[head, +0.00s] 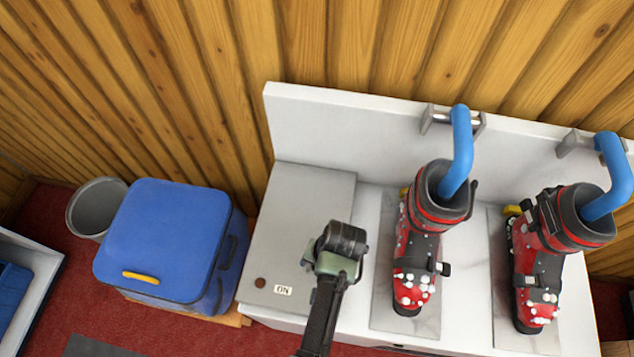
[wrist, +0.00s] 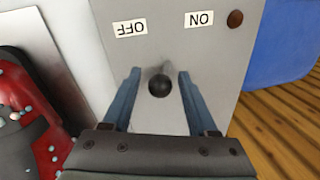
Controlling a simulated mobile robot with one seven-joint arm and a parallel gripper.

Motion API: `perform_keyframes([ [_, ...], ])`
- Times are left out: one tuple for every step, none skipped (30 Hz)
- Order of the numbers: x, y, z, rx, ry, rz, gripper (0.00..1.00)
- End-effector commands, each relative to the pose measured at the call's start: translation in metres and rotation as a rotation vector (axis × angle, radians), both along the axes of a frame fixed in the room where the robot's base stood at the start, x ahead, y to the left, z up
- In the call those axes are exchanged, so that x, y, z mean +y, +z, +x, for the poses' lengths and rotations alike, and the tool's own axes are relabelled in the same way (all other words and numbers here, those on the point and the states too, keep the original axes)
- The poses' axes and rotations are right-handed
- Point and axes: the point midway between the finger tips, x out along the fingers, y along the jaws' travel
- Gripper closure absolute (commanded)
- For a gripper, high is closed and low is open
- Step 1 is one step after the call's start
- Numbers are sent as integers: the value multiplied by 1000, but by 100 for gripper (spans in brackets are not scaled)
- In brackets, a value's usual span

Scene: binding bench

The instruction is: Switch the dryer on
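The dryer (head: 308,181) is a white bench unit with a grey control panel at its left end. In the wrist view the panel (wrist: 222,62) bears an upside-down OFF label (wrist: 130,28), an ON label (wrist: 198,19) and a dark red-brown lamp (wrist: 235,19) that looks unlit. A switch with a round black knob (wrist: 158,87) shows below the labels. My gripper (wrist: 159,76) is open, its blue fingers on either side of the knob with gaps showing. In the head view my gripper (head: 337,262) hides the switch and OFF label. I cannot tell which way the lever leans.
Two red and black ski boots (head: 417,255) (head: 540,260) stand on the dryer right of my gripper, blue pipes (head: 461,150) (head: 612,175) entering their tops. A blue cooler box (head: 165,240) and a grey bin (head: 97,207) stand to the left. A wooden wall rises behind.

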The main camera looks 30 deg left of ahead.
Motion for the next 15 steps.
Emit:
perform_keyframes([
  [0, 0, 0, 0, 0, 0, 52],
  [0, 0, 0, 0, 0, 0, 58],
  [0, 0, 0, 0, 0, 0, 65],
  [0, 0, 0, 0, 0, 0, 70],
  [0, 0, 0, 0, 0, 0, 76],
  [0, 0, 0, 0, 0, 0, 83],
  [0, 0, 0, 0, 0, 0, 88],
  [0, 0, 0, 0, 0, 0, 94],
  [0, 0, 0, 0, 0, 0, 100],
  [0, 0, 0, 0, 0, 0, 100],
  [0, 0, 0, 0, 0, 0, 100],
  [0, 0, 0, 0, 0, 0, 100],
  [0, 0, 0, 0, 0, 0, 100],
  [0, 0, 0, 0, 0, 0, 100],
  [0, 0, 0, 0, 0, 0, 100],
])
